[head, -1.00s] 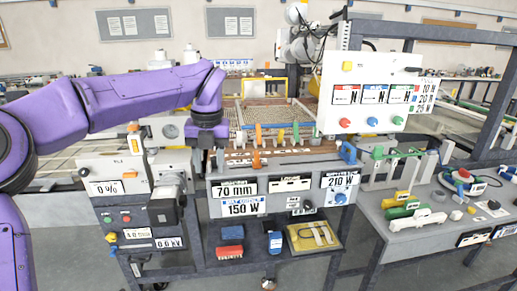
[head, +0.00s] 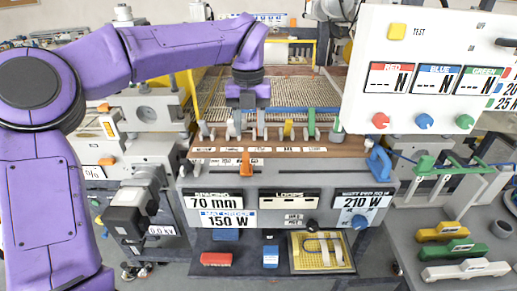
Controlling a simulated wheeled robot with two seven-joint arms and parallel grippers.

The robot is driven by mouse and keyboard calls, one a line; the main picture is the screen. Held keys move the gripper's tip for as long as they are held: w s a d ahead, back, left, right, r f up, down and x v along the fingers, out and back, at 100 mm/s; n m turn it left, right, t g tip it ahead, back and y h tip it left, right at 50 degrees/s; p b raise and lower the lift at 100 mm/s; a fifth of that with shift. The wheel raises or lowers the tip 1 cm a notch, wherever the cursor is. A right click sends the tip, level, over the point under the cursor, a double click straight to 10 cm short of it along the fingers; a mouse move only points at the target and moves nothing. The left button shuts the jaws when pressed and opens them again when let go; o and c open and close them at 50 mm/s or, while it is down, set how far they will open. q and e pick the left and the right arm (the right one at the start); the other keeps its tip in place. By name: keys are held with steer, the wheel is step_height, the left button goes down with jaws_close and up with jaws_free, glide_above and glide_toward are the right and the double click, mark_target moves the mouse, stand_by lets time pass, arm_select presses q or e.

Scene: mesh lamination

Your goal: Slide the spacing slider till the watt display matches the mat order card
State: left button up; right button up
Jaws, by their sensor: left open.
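The spacing display (head: 212,201) reads 70 mm. The mat order card (head: 229,221) reads 150 W, and the watt display (head: 361,202) at the right reads 210 W. My left gripper (head: 247,124) is open, pointing down above and behind the slider, among the row of upright pegs. It looks apart from the slider; its fingertips are hard to separate from the pegs. My right gripper is not in view.
Coloured pegs (head: 289,128) stand in a row behind the strip, before the mesh bed (head: 307,93). A white force panel (head: 430,70) overhangs at the right. A blue clamp (head: 378,163) stands at the strip's right end. A lower shelf holds a red brush (head: 216,259) and a yellow tray (head: 343,265).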

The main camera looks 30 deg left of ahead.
mark_target(246, 156)
arm_select(q)
steer(key=s+f, duration=0.1)
steer(key=f, duration=0.1)
steer(key=s+f, duration=0.2)
steer(key=shift+s+a+f+p, duration=0.2)
steer(key=shift+f+p, duration=0.1)
steer(key=shift+f, duration=0.1)
steer(key=f, duration=0.1)
steer(key=w+f, duration=0.1)
steer(key=f, duration=0.1)
steer(key=w+f, duration=0.1)
steer(key=shift+w+d+f, duration=0.1)
steer(key=shift+w+f, duration=0.05)
steer(key=shift+f, duration=0.05)
steer(key=shift+s+r, duration=0.25)
steer(key=shift+s, duration=0.35)
steer(key=c, duration=0.4)
jaws_close()
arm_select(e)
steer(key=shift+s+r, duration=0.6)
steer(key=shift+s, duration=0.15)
